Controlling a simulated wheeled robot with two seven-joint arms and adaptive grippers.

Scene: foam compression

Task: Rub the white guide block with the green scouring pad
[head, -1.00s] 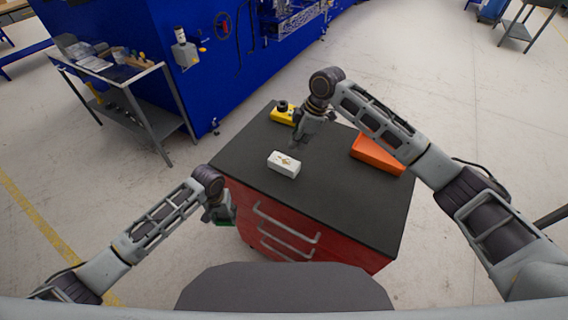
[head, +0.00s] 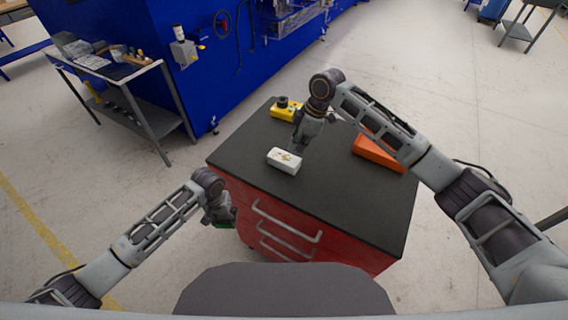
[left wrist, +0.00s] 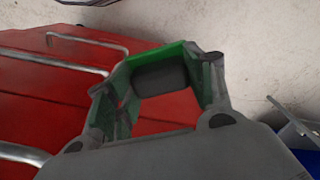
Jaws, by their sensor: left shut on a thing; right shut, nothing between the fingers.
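The white guide block (head: 284,160) lies on the dark top of the red cabinet, left of its middle. My right gripper (head: 299,149) is shut and empty, pointing down just behind and right of the block; whether it touches the block I cannot tell. My left gripper (head: 222,218) is low at the left, beside the cabinet's front left corner and below its top. It is shut on the green scouring pad (head: 224,225), which is mostly hidden by the gripper in the head view. In the left wrist view the green pad (left wrist: 158,54) shows between and around the fingers.
The dark cabinet top (head: 340,205) is bare at the front. A yellow box with a black knob (head: 284,110) stands at the back and an orange box (head: 376,152) at the right, partly behind my right arm. Metal drawer handles (head: 288,222) stick out near my left gripper.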

